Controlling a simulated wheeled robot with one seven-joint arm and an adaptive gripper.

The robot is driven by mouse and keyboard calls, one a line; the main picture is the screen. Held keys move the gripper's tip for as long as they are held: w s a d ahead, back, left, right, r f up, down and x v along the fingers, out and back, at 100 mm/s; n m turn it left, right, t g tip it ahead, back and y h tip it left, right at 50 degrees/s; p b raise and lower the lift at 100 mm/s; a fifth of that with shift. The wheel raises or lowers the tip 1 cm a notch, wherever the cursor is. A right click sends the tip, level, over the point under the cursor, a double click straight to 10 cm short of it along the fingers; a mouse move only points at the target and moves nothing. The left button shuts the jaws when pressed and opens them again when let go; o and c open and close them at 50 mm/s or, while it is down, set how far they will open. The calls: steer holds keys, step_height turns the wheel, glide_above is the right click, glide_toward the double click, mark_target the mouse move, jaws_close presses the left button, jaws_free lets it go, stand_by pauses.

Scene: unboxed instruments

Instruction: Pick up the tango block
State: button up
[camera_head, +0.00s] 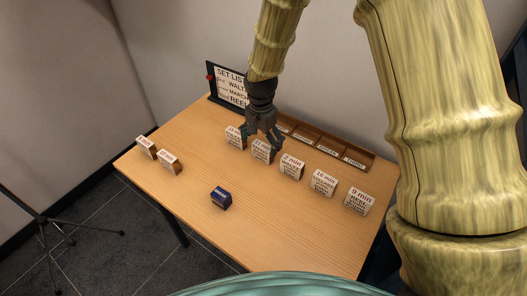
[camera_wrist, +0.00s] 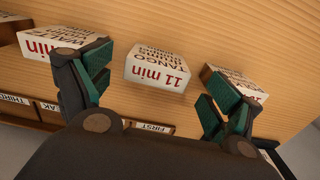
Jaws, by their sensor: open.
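The tango block (camera_wrist: 157,68) is a white block with "11 min" in red and "TANGO" on its face. It stands on the wooden table between the open fingers of my gripper (camera_wrist: 155,85) in the wrist view, a little beyond the fingertips. In the head view my gripper (camera_head: 264,138) hangs just above and behind this block (camera_head: 262,151), partly covering its top. The fingers are spread and hold nothing. I cannot tell whether a fingertip touches a block.
White lettered blocks stand close on both sides, one right (camera_head: 291,166) and one left (camera_head: 235,137). A slotted wooden tray (camera_head: 330,146) and a set list board (camera_head: 229,88) lie behind. A dark blue block (camera_head: 221,198) sits in front, with free table around it.

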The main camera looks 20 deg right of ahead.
mark_target(263, 152)
steer(key=shift+d+f+p, duration=0.2)
steer(key=shift+f+p, duration=0.35)
steer(key=shift+f, duration=2.1)
steer(key=c, duration=1.1)
